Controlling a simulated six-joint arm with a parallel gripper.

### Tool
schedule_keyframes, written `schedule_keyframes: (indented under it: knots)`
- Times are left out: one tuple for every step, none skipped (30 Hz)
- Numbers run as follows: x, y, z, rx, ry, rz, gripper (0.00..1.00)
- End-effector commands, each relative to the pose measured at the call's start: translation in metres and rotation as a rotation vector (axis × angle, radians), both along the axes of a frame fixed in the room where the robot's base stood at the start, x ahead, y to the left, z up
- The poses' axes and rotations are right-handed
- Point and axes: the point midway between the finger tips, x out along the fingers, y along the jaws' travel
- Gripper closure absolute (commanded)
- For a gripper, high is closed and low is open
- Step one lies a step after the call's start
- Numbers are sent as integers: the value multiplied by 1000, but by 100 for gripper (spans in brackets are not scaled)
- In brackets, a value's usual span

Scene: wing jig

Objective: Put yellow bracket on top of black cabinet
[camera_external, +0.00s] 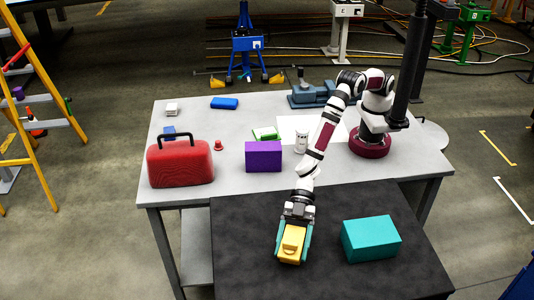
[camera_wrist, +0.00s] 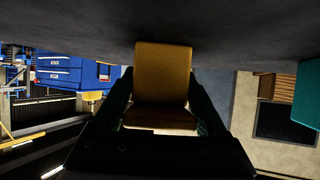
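The yellow bracket (camera_external: 291,246) is between the two teal fingers of my gripper (camera_external: 293,252), over the left half of the black cabinet (camera_external: 240,235). In the wrist view, the bracket (camera_wrist: 162,75) fills the space between the dark fingers of my gripper (camera_wrist: 161,100), and they appear shut on its sides. The bracket's far end meets or overlaps the dark cabinet top (camera_wrist: 75,22) there. I cannot tell whether it touches the top or hangs just above it.
A teal box (camera_external: 370,239) sits on the cabinet to the right of my gripper. The cabinet's left part is clear.

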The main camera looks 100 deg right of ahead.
Motion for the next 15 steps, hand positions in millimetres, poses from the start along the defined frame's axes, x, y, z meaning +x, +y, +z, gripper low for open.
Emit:
schedule_keyframes:
  knots:
    - [0, 0, 0, 0, 0, 0, 14]
    - [0, 0, 0, 0, 0, 0, 9]
    - [0, 0, 0, 0, 0, 0, 1]
    - [0, 0, 0, 0, 0, 0, 0]
    - [0, 0, 0, 0, 0, 0, 0]
    - [0, 0, 0, 0, 0, 0, 0]
    - [0, 0, 0, 0, 0, 0, 0]
    - [0, 0, 0, 0, 0, 0, 0]
    - [0, 0, 0, 0, 0, 0, 0]
    - [0, 0, 1, 0, 0, 0, 0]
    - [0, 0, 2, 1, 0, 0, 0]
    - [0, -1, 5, 1, 0, 0, 0]
    - [-1, -4, 7, 0, 0, 0, 0]
    - [-3, -7, 9, 0, 0, 0, 0]
    - [-5, -14, 13, 0, 1, 0, 0]
